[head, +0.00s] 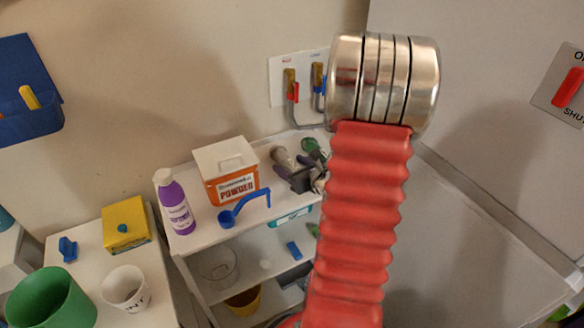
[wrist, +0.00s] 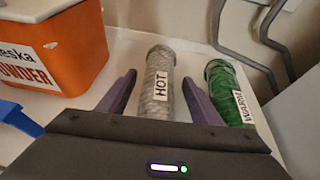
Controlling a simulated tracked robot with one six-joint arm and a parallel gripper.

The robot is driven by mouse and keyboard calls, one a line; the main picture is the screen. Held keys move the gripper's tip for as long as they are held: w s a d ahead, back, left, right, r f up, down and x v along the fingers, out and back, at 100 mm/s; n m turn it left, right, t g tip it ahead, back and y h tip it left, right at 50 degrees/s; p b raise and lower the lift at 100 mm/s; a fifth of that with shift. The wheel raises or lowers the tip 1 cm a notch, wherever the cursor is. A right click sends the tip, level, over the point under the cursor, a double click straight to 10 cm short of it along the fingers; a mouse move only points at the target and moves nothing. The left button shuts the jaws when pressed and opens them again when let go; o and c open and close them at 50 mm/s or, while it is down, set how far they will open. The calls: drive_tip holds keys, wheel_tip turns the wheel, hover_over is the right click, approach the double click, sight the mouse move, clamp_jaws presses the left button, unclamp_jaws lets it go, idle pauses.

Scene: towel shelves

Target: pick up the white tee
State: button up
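A pale grey-white roll with a HOT label (wrist: 158,88) lies on the shelf top in the wrist view; it may be the white tee, but I cannot tell for sure. It also shows in the head view (head: 282,156). My gripper (wrist: 159,79) is open, its two purple fingers apart on either side of the near part of this roll, with gaps visible. I cannot tell whether the fingers are at the roll's height. My gripper also shows in the head view (head: 300,174), partly behind my red arm.
A green roll labelled WARM (wrist: 230,95) lies close to the right finger. An orange powder box (head: 228,172), a blue scoop (head: 230,217) and a purple bottle (head: 174,203) stand left on the shelf top (head: 205,240). Pipes with valves (head: 291,90) are on the wall behind.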

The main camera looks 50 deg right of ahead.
sight(291, 162)
drive_tip(key=c, duration=1.1)
drive_tip(key=shift+o, duration=0.2)
drive_tip(key=shift+r, duration=0.1)
drive_tip(key=shift+r, duration=4.95)
